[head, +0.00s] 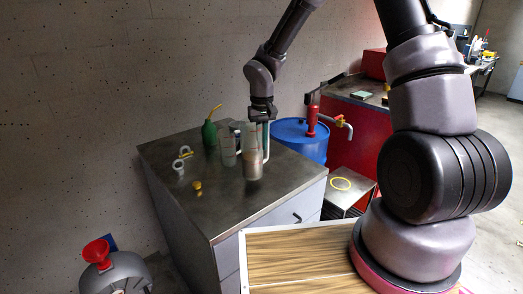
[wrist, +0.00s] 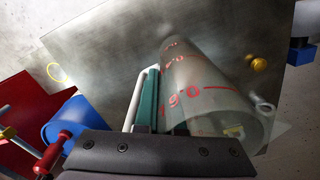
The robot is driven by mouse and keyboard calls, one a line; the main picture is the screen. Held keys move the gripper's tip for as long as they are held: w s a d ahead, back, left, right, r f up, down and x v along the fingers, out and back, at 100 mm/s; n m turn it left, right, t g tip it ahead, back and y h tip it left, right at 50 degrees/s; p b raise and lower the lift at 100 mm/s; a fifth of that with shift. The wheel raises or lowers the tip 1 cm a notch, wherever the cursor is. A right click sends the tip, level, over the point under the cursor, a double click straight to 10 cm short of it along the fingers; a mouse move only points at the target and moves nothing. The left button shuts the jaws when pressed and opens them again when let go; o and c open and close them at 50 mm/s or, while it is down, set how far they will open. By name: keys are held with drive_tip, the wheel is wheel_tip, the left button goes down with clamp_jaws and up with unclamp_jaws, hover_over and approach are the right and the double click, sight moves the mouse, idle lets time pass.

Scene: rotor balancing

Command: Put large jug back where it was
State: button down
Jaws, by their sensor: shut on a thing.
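The large jug (head: 253,164) is a clear, grey-tinted vessel, upright at the cabinet top, towards its right side. I cannot tell whether its base touches the top. In the wrist view the jug (wrist: 205,85) shows red graduation marks, and a green and white upright part (wrist: 146,100) lies beside it. My gripper (head: 264,121) comes down from above at the jug's right side and is shut on it; the fingers' contact is mostly hidden. A second clear vessel (head: 228,150) stands just left of the jug in the head view.
The grey metal cabinet top (head: 222,200) also holds a green bottle (head: 209,132), a brass piece (head: 197,188) and pale rings (head: 179,166). A blue drum (head: 299,139) with a red pump (head: 312,118) stands close right. A low stand bears a yellow ring (head: 341,184). The cabinet's front top is clear.

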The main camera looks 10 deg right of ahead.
drive_tip(key=shift+f, duration=1.4)
drive_tip(key=c, duration=1)
unclamp_jaws()
wheel_tip(320, 180, up, 12)
drive_tip(key=s+d+r+m+t, duration=0.2)
drive_tip(key=s+d+r, duration=0.25)
drive_tip(key=r, duration=0.25)
drive_tip(key=s+d+r+m+t, duration=0.1)
drive_tip(key=s+d+r, duration=0.2)
drive_tip(key=d+r, duration=0.4)
drive_tip(key=s+d+r+m+t, duration=0.1)
drive_tip(key=s+r, duration=0.1)
drive_tip(key=s, duration=0.2)
drive_tip(key=s+d+r+m+t+y, duration=0.1)
drive_tip(key=s+d+r, duration=0.1)
drive_tip(key=s+r, duration=0.1)
drive_tip(key=s+d+r+m+t+y, duration=0.1)
drive_tip(key=s+r+t, duration=0.1)
drive_tip(key=s, duration=0.4)
drive_tip(key=shift+d+r, duration=0.3)
drive_tip(key=shift+r, duration=0.35)
